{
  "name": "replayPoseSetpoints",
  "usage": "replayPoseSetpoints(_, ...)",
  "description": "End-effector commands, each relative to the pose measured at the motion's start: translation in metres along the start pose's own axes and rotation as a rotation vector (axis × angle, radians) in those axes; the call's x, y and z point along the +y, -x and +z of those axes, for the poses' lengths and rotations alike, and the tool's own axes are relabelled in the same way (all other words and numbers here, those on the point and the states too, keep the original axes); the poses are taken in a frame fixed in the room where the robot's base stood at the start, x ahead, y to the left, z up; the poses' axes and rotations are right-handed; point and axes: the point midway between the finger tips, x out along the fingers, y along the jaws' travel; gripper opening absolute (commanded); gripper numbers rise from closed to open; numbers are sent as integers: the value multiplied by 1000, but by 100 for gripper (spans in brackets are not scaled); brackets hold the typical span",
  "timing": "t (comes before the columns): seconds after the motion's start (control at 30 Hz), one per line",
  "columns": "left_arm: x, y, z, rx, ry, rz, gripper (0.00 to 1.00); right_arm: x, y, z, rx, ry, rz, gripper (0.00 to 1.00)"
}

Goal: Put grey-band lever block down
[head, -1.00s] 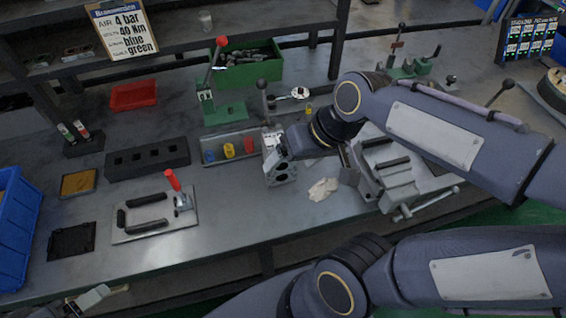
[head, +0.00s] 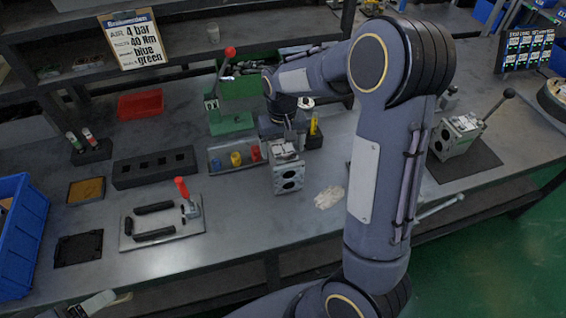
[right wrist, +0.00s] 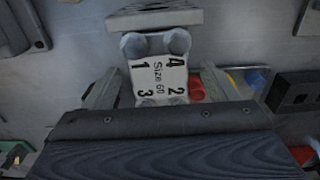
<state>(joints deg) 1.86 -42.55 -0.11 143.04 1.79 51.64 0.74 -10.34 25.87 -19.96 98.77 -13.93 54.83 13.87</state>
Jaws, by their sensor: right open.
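A grey metal valve block (head: 288,180) with two dark round ports in front stands on the bench near the middle. No lever or grey band shows on it. In the right wrist view a block end (right wrist: 158,80) has a white label "Size 60" and large bolts. My right gripper (head: 284,136) is just behind the block's top in the head view. In the wrist view its open fingers (right wrist: 160,90) lie either side of the labelled end; contact cannot be told. What seems to be my left gripper (head: 97,302) is cut off at the lower left.
Another lever block (head: 456,138) with a black-knobbed lever stands on a dark mat at right. A tray with coloured parts (head: 228,158), a black slotted rack (head: 155,167) and a red-handled clamp plate (head: 160,222) are left. A pale rag (head: 328,198) lies right of the middle block.

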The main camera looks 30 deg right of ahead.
Motion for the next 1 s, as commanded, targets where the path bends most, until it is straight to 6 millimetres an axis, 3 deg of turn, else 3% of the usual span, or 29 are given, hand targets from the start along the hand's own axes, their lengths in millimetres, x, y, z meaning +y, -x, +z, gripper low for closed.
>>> replayPoseSetpoints(0.2,2,4,-2,0,0,0,80,1,-31,1,-4,-1,1,80)
replayPoseSetpoints(0.5,2,4,-2,0,0,0,80,1,-37,0,0,-1,0,80)
replayPoseSetpoints(1.0,2,4,-2,0,0,0,80,1,-37,0,0,0,0,16)
